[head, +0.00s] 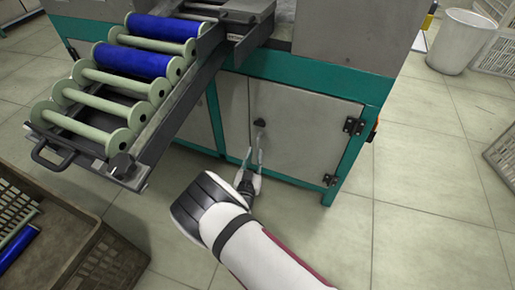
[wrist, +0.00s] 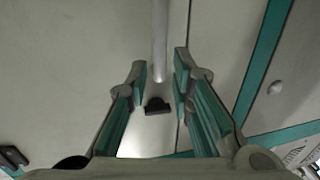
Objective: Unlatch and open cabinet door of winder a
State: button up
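The grey cabinet door (head: 300,135) of the winder is closed flush in its teal frame. A small dark latch knob (head: 260,122) sits on the door's upper left, near the seam. My gripper (head: 255,160) is in front of the door, just below the knob in the head view. In the wrist view my gripper (wrist: 160,80) is open, with a teal-padded finger on each side. The dark latch (wrist: 157,106) shows between the fingers there, with no finger visibly touching it. Whether the fingertips touch the door cannot be told.
Dark hinges (head: 352,125) are on the door's right edge. A rack of green rollers (head: 105,105) with blue bobbins (head: 145,60) juts out at upper left. A brown crate (head: 75,245) stands at lower left. The floor (head: 430,190) to the right is clear.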

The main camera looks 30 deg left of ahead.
aim_at(257, 147)
jog(key=b+x, duration=0.2)
jog(key=x, duration=0.4)
jog(key=shift+d, duration=0.1)
grip_shut()
